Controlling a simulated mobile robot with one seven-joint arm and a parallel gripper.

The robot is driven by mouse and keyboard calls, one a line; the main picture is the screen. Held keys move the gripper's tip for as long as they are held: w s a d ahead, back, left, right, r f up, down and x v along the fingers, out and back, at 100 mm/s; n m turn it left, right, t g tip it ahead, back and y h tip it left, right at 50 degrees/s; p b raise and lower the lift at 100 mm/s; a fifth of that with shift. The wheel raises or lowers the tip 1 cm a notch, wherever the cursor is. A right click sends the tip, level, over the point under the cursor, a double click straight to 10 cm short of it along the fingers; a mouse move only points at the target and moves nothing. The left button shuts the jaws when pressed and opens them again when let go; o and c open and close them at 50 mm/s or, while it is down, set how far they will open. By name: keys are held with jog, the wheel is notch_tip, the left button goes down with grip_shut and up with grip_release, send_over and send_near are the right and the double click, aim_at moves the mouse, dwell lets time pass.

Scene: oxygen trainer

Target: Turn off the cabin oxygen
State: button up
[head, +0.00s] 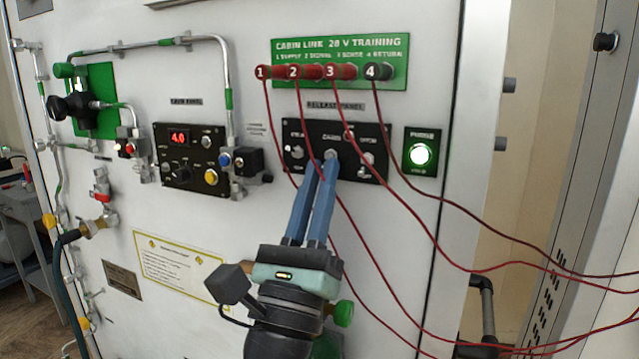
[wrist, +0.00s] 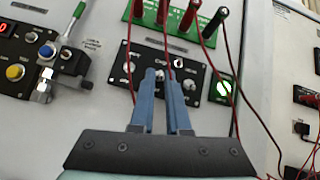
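The black release panel (head: 296,128) sits in the middle of the white wall. Its centre switch (head: 331,154), under a label that reads like "Cabin", is a small pale metal knob or toggle. The panel also shows in the wrist view (wrist: 133,92). My gripper (head: 324,163) reaches up to the centre switch with two blue fingers. In the wrist view the fingertips (wrist: 162,76) lie at the lower part of this switch, with a narrow gap between them. I cannot tell whether they touch or grip it. The switch's lower part is hidden.
Side switches (head: 298,152) and (head: 367,158) flank the centre one. A green-lit button (head: 420,154) is at right. Red cables (head: 410,222) hang from the green link plate (head: 340,50) across and beside my gripper. The gauge panel (head: 180,178) reads 4.0 at left.

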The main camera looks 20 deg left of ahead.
jog(key=o, duration=0.3)
jog(key=shift+s+f, duration=0.15)
jog(key=shift+f, duration=0.15)
jog(key=b+v, duration=0.1)
jog(key=v, duration=0.3)
jog(key=shift+f+b, duration=0.2)
jog(key=shift+b, duration=0.2)
jog(key=s, duration=0.8)
jog(key=s+d+p, duration=0.1)
jog(key=s, duration=0.3)
jog(key=shift+s+r, duration=0.15)
jog(key=shift+s, duration=0.05)
